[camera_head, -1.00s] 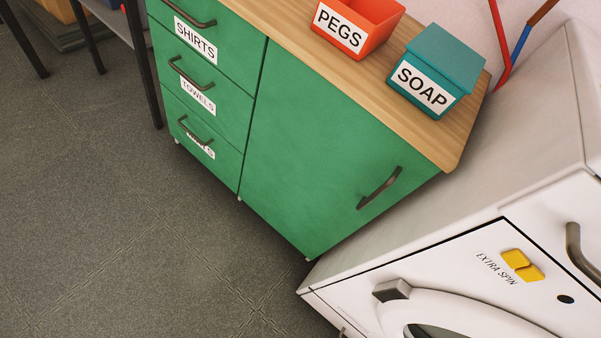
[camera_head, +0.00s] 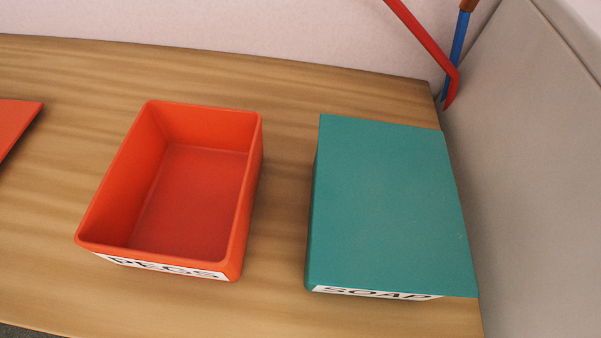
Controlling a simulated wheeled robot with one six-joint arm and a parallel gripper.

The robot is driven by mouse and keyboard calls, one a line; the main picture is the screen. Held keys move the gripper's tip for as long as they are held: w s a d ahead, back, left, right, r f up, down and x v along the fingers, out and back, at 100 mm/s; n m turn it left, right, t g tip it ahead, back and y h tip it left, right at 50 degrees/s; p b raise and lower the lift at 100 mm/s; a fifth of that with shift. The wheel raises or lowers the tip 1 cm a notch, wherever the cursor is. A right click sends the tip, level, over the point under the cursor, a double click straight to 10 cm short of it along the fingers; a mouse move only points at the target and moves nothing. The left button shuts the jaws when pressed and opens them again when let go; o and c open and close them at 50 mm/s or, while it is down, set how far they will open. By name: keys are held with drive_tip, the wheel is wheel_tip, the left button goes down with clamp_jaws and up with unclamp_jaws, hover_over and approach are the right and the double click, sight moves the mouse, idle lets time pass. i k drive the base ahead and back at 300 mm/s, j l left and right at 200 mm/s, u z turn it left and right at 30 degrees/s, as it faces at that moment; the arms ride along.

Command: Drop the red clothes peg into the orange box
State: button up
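The orange box (camera_head: 195,200) stands on the wooden top, left of the middle of the view. It is open at the top and looks empty, and its front carries a PEGS label. No red clothes peg shows. My gripper is not in the picture, so whether it holds anything cannot be seen.
A closed teal box (camera_head: 390,205) labelled SOAP stands to the right of the orange box, with a gap between them. A flat orange piece (camera_head: 14,122) shows at the left edge. A red bar (camera_head: 425,42) and a blue bar (camera_head: 459,42) lean at the back right corner, beside a pale upright surface (camera_head: 535,170).

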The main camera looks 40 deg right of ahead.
sight(214, 197)
drive_tip(key=i+j+z, duration=0.8)
drive_tip(key=j, duration=0.3)
drive_tip(key=i+l, duration=0.05)
drive_tip(key=i, duration=0.05)
